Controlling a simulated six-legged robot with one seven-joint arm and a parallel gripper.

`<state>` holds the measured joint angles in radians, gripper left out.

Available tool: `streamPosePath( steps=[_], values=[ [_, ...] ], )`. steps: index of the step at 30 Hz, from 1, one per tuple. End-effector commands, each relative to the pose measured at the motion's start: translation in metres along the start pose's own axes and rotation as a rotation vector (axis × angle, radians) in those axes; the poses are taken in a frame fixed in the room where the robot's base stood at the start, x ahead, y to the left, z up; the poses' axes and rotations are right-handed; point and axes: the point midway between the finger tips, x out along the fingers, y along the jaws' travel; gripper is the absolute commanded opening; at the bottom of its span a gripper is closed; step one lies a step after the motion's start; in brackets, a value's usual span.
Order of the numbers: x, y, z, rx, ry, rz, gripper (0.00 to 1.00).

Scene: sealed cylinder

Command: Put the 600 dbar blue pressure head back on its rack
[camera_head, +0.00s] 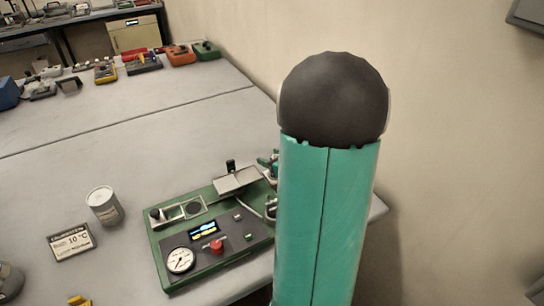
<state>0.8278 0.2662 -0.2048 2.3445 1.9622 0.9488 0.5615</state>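I cannot make out the blue pressure head or its rack for certain. A green-framed instrument (250,240) with a dial gauge, a small display and a red knob sits on the grey table. A small metal platform (238,180) is at its back. Small teal and metal parts (268,165) show beside my arm at the instrument's right side; I cannot tell what they are. My teal arm, with a dark rounded joint on top, stands in front and hides the instrument's right edge. My gripper is not seen.
A grey can (104,206) and a small sign reading 10 °C (72,243) stand left of the instrument. A blue object (8,92) is at the left edge. Orange (180,55) and green (206,50) boxes line the back. The middle of the table is clear; a wall runs along the right.

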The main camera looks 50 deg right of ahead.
Motion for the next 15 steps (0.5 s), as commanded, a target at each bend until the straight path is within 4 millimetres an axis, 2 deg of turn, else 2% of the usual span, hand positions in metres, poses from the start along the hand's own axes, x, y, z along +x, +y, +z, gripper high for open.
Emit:
streamPosePath(
  steps=[10, 15],
  values=[
    [0.0, -0.001, 0.004, -0.001, 0.0, -0.001, 0.5],
    [-0.022, -0.002, 0.004, -0.002, -0.001, -0.003, 0.5]
  ],
)
